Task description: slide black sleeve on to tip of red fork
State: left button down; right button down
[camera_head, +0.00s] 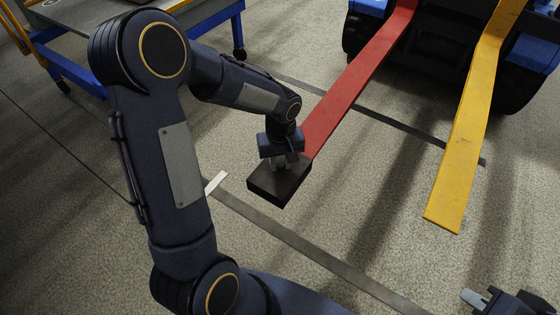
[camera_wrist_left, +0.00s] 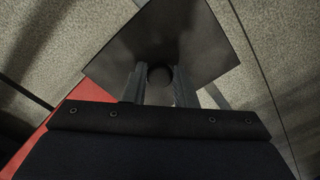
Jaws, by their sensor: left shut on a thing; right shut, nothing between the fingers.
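The black sleeve (camera_head: 279,186) is a flat dark block at the near end of the red fork (camera_head: 362,78). My left gripper (camera_head: 284,164) comes down on it from above and is shut on the round knob on its top. In the left wrist view the sleeve (camera_wrist_left: 205,45) lies under the fingers (camera_wrist_left: 159,85), with the red fork (camera_wrist_left: 85,92) meeting its edge at lower left. The fork's tip is hidden, so I cannot tell how far it is inside the sleeve. My right gripper (camera_head: 474,299) is shut and empty at the bottom right, away from both.
A yellow fork (camera_head: 468,130) runs parallel on the right, its tip bare. Both forks come from a dark and blue vehicle (camera_head: 440,40) at the back. A blue-framed table (camera_head: 75,72) stands at upper left. Dark strips and a small white mark (camera_head: 215,182) lie on open floor.

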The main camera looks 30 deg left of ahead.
dwell(0.3)
pick_arm(q)
jog(key=shift+w+d+p, duration=0.2)
jog(key=shift+w+p, duration=0.15)
jog(key=shift+w, duration=1.7)
jog(key=shift+w, duration=0.15)
jog(key=shift+w+d+p, duration=0.15)
jog(key=shift+w+p, duration=0.35)
jog(key=shift+w, duration=1.45)
jog(key=shift+w, duration=0.1)
jog(key=shift+w+d+p, duration=0.15)
jog(key=shift+w+p, duration=0.5)
jog(key=shift+w, duration=1.35)
